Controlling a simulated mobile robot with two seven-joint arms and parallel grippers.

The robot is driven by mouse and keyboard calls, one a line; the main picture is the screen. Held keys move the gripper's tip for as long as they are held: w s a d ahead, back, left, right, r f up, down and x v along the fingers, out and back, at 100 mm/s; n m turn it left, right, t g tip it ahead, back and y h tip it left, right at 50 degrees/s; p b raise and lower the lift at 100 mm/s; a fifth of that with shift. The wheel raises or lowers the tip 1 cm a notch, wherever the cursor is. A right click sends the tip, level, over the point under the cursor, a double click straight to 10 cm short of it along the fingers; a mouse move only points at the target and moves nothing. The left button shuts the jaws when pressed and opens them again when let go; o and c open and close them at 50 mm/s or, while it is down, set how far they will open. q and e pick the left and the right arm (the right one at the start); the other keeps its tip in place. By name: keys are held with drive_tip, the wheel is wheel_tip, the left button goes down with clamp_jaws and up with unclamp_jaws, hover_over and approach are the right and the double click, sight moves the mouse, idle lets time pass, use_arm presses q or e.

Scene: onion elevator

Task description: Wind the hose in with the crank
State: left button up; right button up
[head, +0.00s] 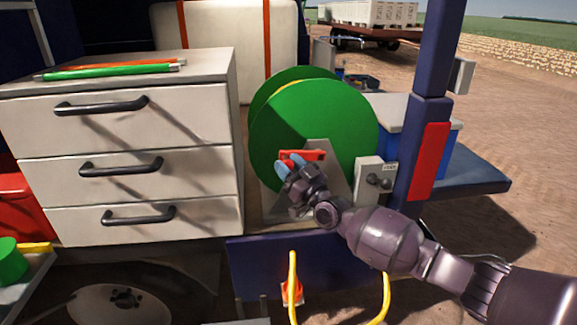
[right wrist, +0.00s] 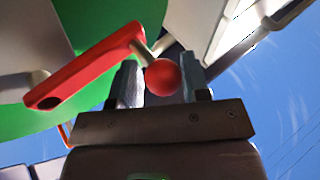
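A green hose reel (head: 330,115) stands on the vehicle's side platform. A red crank (head: 303,155) is mounted at the front of the reel. In the right wrist view the crank arm (right wrist: 85,68) runs diagonally up to a short grey shaft with a round red knob (right wrist: 163,77). The yellow hose (head: 293,270) hangs below the platform by an orange fitting (head: 291,291). My left gripper is not in view.
A white drawer cabinet (head: 120,150) with dark handles stands left of the reel, with green and orange rods (head: 110,71) on top. A grey box with a knob (head: 376,180) and a dark blue post (head: 429,110) stand close on the right.

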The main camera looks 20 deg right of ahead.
drive_tip(key=shift+a, duration=0.15)
clamp_jaws()
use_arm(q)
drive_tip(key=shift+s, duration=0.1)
use_arm(e)
drive_tip(key=shift+r, duration=0.15)
